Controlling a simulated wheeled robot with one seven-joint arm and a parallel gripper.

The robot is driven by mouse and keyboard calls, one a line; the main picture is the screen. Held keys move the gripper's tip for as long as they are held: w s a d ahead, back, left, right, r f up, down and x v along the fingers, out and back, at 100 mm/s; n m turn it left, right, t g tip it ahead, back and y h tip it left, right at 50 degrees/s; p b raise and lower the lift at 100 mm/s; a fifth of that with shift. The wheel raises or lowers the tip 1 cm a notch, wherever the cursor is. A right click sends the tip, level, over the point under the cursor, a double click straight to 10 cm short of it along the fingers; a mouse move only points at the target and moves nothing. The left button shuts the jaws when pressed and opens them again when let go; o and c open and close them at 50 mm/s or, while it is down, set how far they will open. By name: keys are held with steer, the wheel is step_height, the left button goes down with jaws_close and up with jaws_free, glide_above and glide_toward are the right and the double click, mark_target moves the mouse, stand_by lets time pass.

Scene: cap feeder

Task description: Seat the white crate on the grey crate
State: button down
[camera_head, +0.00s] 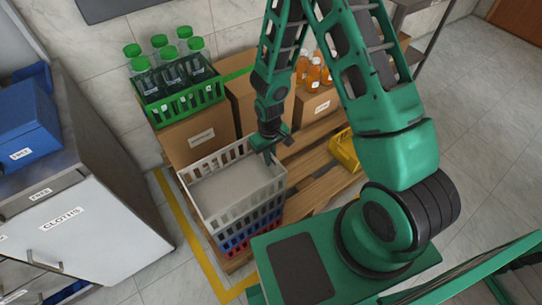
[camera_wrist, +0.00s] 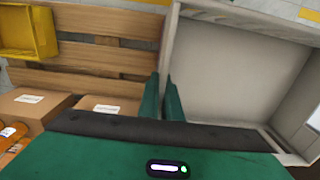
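The white crate (camera_head: 217,213) is an open box with slotted walls and a pale grey inside. It is at the top of a stack at the pallet's left front and looks about level. My gripper (camera_head: 269,156) is at its far right rim. In the wrist view my gripper's two fingers (camera_wrist: 161,98) are close together, one on each side of the white crate's wall (camera_wrist: 169,40), and appear shut on it. No separate grey crate can be made out. I cannot tell whether the white crate rests fully on the layer below.
A blue crate (camera_head: 241,238) and a red crate (camera_head: 235,250) show below the white one. Cardboard boxes (camera_head: 197,145), a green crate (camera_head: 185,106) of bottles and a yellow bin (camera_head: 344,149) are close by on the pallet (camera_head: 310,187). A cabinet (camera_head: 75,225) stands left.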

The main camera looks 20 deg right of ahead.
steer(key=c, duration=1.9)
jaws_free()
steer(key=shift+f, duration=0.1)
step_height(320, 180, up, 11)
steer(key=shift+f, duration=0.1)
